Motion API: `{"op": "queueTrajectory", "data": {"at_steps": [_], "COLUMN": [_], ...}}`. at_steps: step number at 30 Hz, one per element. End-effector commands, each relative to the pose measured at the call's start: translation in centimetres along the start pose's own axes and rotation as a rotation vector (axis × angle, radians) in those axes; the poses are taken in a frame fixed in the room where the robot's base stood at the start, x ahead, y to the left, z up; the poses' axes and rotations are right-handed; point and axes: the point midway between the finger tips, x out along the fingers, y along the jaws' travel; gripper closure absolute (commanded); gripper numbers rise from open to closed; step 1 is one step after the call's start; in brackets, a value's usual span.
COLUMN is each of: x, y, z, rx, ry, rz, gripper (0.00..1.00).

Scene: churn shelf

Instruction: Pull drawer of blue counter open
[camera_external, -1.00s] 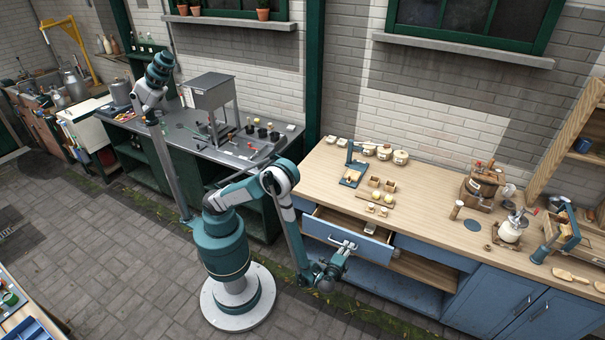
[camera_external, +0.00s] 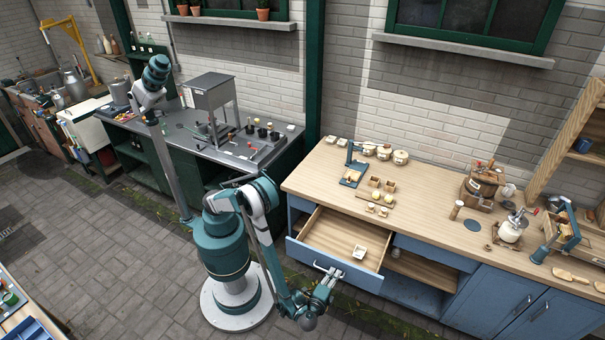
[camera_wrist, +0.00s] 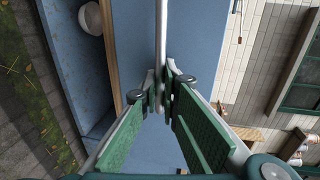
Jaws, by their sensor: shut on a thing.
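The blue counter (camera_external: 493,300) has a wooden top and stands along the wall. Its left drawer (camera_external: 318,256) is pulled well out, with its wooden inside showing and a small white dish (camera_external: 359,252) in it. My gripper (camera_external: 325,285) is at the drawer's blue front, at the metal bar handle (camera_external: 328,271). In the wrist view, my gripper's green-backed fingers (camera_wrist: 164,88) are closed on the pale handle bar (camera_wrist: 161,40), in front of the blue drawer face (camera_wrist: 205,45). The exact finger contact is small in the external view.
On the countertop (camera_external: 425,225) stand jars (camera_external: 400,157), a wooden grinder (camera_external: 482,185) and a glass jar (camera_external: 512,228). A grey workbench (camera_external: 185,135) stands to the left. Paved floor in front of the counter is clear apart from my base.

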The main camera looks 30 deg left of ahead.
Motion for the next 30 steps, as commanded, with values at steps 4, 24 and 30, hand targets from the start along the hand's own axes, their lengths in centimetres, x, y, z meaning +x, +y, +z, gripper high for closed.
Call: {"op": "queueTrajectory", "data": {"at_steps": [4, 24, 30], "x": [-0.2, -0.3, -1.4], "y": [0.1, 0.1, 0.1], "z": [0.0, 0.0, 0.0], "rx": [0.000, 0.000, 0.001], "ry": [-0.001, 0.000, 0.002], "rz": [0.000, 0.000, 0.000], "gripper": [1.00, 0.87, 0.87]}}
